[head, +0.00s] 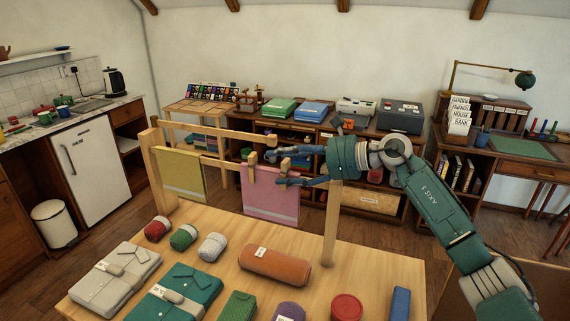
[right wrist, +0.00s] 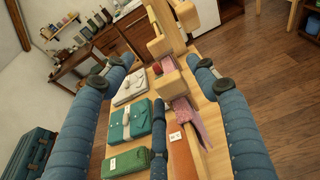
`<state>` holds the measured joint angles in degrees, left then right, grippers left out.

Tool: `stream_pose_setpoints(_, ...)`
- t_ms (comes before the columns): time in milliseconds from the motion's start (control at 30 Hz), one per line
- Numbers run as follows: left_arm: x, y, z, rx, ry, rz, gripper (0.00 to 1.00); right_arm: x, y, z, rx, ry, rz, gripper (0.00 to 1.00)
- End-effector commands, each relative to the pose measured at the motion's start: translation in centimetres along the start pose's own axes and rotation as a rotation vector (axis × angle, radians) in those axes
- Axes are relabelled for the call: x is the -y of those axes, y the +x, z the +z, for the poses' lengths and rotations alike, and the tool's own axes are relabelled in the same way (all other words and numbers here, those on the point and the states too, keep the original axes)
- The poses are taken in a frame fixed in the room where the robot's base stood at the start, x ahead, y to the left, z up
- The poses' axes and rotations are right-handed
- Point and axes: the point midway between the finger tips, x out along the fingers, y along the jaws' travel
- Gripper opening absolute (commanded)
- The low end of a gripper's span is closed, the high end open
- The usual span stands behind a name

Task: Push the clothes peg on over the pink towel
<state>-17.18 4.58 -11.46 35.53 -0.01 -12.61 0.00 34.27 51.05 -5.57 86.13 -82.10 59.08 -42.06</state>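The pink towel (head: 270,207) hangs over the lower rail of a wooden rack; part of it shows in the right wrist view (right wrist: 186,118). One wooden peg (head: 251,174) sits at the towel's upper left. In the right wrist view the fingers (right wrist: 161,70) are wide apart, with wooden pieces and pink cloth in the gap and no clear contact. My left gripper is not in view.
An olive-yellow towel (head: 181,176) hangs on the rack to the left. The rack's upper rail (head: 215,130) and right post (head: 331,225) are close to my right gripper. Folded shirts (head: 115,277), rolled cloths and an orange roll (head: 274,265) lie on the table below.

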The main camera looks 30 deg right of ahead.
Motion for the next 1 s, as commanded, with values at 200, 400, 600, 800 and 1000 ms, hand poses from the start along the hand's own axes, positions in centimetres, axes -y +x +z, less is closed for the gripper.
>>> stream_pose_setpoints(200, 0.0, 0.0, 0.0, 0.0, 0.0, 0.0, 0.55, -0.1, 0.2, -0.5, -0.008, 0.006, 0.005, 0.6)
stream_pose_setpoints(400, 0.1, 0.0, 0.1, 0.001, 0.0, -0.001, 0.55, 0.0, -1.0, -0.7, -0.013, 0.007, 0.002, 0.6)
stream_pose_setpoints(600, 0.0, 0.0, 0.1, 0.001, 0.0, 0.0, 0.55, 0.0, -5.0, -0.5, -0.012, 0.003, 0.0, 0.6)
stream_pose_setpoints(800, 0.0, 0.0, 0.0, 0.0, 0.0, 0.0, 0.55, 0.0, -9.1, -0.3, -0.007, 0.003, -0.001, 0.6)
stream_pose_setpoints(1000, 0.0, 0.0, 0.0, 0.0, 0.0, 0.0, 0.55, -0.1, -11.4, -0.1, -0.003, 0.001, 0.0, 0.6)
